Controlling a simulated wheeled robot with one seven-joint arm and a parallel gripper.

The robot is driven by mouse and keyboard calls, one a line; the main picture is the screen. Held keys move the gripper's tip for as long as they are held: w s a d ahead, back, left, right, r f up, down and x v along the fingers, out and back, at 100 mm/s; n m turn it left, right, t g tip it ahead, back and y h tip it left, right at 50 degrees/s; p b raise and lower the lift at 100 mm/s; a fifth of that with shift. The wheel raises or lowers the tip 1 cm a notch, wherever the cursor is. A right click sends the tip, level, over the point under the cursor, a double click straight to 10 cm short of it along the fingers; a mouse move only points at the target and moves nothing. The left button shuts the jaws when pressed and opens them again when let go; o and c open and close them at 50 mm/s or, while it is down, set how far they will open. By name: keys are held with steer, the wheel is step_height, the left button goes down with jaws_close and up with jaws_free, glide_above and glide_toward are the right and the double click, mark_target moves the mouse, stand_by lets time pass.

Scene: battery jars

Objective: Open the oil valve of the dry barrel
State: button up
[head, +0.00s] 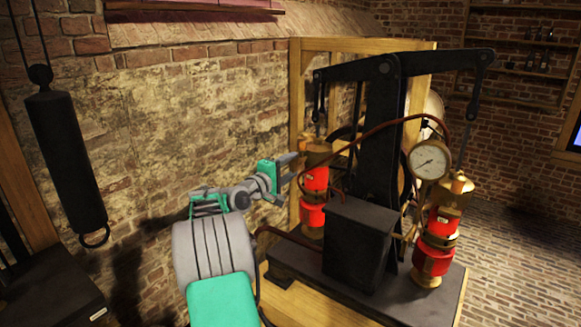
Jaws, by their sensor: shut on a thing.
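Two red and brass barrels stand on the machine, a left barrel (314,180) at the back and a right barrel (439,225) nearer the front. I cannot tell from this view which one is dry. My gripper (294,167), grey with green parts, reaches in from the left at the upper side of the left barrel. Its fingers are closed on a small part there, which looks to be the oil valve. The valve itself is too small and too covered by the fingers to show its setting.
A black beam (400,64) on a black column spans both barrels. A dial gauge (429,160) sits by the right barrel. A black box (358,245) stands in front on the base. A black cylinder (66,160) hangs at the left. A brick wall (150,130) runs close behind my arm.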

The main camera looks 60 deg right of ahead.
steer(key=o, duration=1.4)
steer(key=shift+c, duration=0.2)
steer(key=w+a+b, duration=0.1)
steer(key=a+b, duration=0.2)
steer(key=a, duration=0.4)
steer(key=shift+w+a, duration=0.15)
steer(key=shift+a, duration=0.2)
